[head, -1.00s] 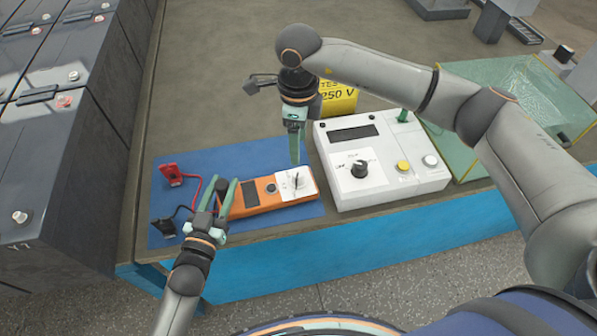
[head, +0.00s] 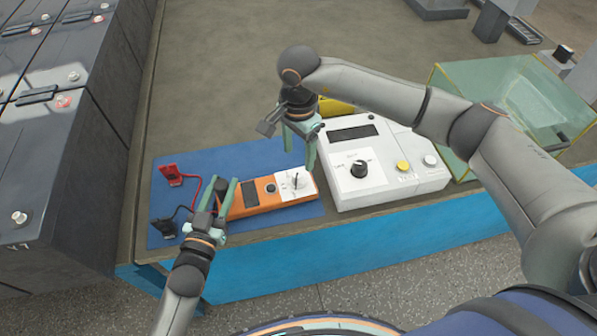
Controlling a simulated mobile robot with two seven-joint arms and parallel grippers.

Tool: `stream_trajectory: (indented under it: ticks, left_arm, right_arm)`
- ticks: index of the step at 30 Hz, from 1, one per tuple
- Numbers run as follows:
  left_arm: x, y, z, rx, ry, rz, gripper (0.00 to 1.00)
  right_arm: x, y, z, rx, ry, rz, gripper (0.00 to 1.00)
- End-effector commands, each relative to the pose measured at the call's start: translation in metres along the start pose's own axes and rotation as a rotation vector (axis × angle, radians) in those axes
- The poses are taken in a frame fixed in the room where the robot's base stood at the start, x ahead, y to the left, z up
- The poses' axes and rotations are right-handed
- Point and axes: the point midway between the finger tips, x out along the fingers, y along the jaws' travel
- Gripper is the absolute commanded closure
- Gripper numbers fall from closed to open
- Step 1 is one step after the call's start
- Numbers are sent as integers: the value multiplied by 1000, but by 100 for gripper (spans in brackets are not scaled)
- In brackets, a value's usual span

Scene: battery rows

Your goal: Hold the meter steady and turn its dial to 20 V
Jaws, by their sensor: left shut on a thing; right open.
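The orange meter (head: 262,208) lies on a blue mat (head: 240,158) near the bench's front edge. Its dial (head: 295,181) is a dark pointer knob on a white face at the meter's right end; its scale marks are too small to read. My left gripper (head: 227,194) is shut on the meter's left end. My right gripper (head: 299,158) is open and points down just above and behind the dial, apart from it as far as I can tell. Red and black leads run from the meter's left end.
A red clip (head: 171,175) and a black clip (head: 164,228) lie on the mat's left side. A white instrument box (head: 405,187) with a black knob stands close to the right. A clear, yellow-edged case (head: 520,90) stands beyond it. A yellow sign (head: 338,107) is partly hidden. Large grey batteries (head: 70,130) stand left.

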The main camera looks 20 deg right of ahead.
Motion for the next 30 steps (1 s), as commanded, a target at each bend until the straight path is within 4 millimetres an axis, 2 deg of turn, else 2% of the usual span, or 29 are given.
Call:
stream_trajectory:
  ticks: [1,6,12,17,25,30]
  left_arm:
    - [0,0,1,-1,-2,0,100]
    - [0,0,1,-1,-2,0,100]
    - [0,0,1,-1,-2,0,100]
    - [0,0,1,-1,-2,0,100]
    - [0,0,1,-1,-2,0,100]
    - [0,0,1,-1,-2,0,100]
  right_arm:
    - [12,1,1,1,-1,5,31]
    - [46,1,1,1,-2,5,31]
    - [73,0,1,1,0,2,31]
    - [82,0,0,2,0,1,31]
    - [82,0,0,2,0,0,31]
    - [82,0,0,2,0,0,50]
